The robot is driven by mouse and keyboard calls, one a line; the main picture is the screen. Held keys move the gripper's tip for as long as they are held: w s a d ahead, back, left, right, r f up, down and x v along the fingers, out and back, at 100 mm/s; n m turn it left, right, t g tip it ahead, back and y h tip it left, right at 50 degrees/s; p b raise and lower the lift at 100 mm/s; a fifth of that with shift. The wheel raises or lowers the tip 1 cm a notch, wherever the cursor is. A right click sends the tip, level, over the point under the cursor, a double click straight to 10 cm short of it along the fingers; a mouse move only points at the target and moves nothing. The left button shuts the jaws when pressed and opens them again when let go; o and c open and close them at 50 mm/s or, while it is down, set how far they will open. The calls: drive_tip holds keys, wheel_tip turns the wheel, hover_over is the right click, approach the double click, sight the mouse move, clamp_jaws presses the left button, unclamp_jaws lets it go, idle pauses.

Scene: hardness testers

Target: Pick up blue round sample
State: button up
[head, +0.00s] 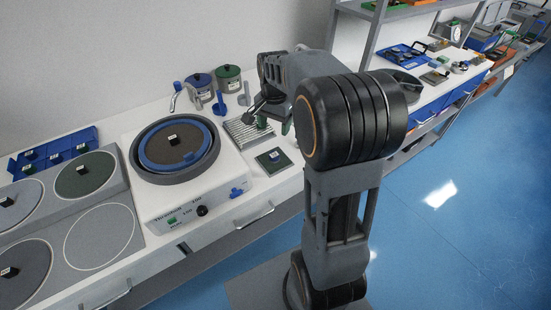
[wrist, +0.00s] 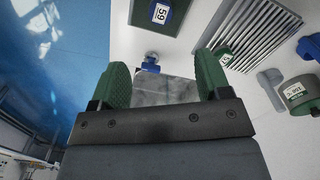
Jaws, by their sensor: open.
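My gripper (wrist: 162,66) is open, its two green fingers spread and nothing held between them. In the wrist view a small blue piece (wrist: 151,62), possibly the blue round sample, shows on the white surface beyond the gap between the fingers. A grey plate (wrist: 165,92) lies below it in the picture. In the head view my arm hides this spot. A green piece with a white label (wrist: 225,58) shows beside the right finger. A green pad (wrist: 178,14) bears a labelled sample at the top.
The round polishing machine (head: 150,205) stands left of my arm. A grooved metal tray (head: 237,135) lies beside it, with blue (head: 200,88) and green (head: 228,80) canisters behind. A blue tray (head: 88,136) with several labelled pieces is at the far left. Shelving stands right.

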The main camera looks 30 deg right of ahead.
sight(274, 154)
wheel_tip(274, 154, down, 14)
drive_tip(key=shift+w+d+r, duration=0.1)
drive_tip(key=shift+w+r, duration=0.05)
drive_tip(key=shift+r, duration=0.1)
idle(0.5)
drive_tip(key=shift+c, duration=0.2)
drive_tip(key=c, duration=1.2)
